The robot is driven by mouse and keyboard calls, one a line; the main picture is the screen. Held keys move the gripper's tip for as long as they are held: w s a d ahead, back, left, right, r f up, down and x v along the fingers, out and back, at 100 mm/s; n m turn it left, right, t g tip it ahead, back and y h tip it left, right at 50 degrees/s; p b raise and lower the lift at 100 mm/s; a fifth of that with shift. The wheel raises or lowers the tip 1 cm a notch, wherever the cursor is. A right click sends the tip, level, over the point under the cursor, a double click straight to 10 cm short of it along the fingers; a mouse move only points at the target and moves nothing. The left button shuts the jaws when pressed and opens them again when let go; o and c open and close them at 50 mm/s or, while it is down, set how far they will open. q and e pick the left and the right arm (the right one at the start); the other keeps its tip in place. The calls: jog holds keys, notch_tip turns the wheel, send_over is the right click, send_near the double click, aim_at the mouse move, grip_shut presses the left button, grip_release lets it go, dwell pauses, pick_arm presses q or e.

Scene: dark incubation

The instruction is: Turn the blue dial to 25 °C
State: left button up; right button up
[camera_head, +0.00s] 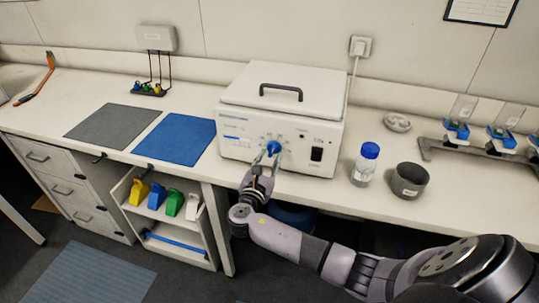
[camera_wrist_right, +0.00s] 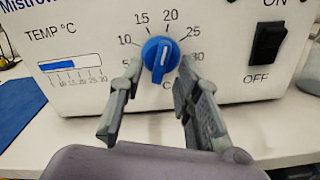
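The blue dial (camera_wrist_right: 160,60) is on the front panel of the white incubator box (camera_head: 280,105). The dial also shows in the head view (camera_head: 273,147). My right gripper (camera_wrist_right: 160,75) is in front of the panel with one finger on each side of the dial. The fingers look apart from the dial, with small gaps. It also shows in the head view (camera_head: 264,160). My left gripper is not in view.
A black power switch (camera_wrist_right: 267,43) is right of the dial. A blue-capped bottle (camera_head: 365,165) and a dark grey cup (camera_head: 409,180) stand right of the box. A blue mat (camera_head: 175,138) and a grey mat (camera_head: 110,126) lie to the left.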

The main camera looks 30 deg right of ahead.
jog(key=shift+w+d, duration=0.4)
jog(key=shift+d, duration=0.05)
jog(key=shift+c, duration=0.6)
grip_shut()
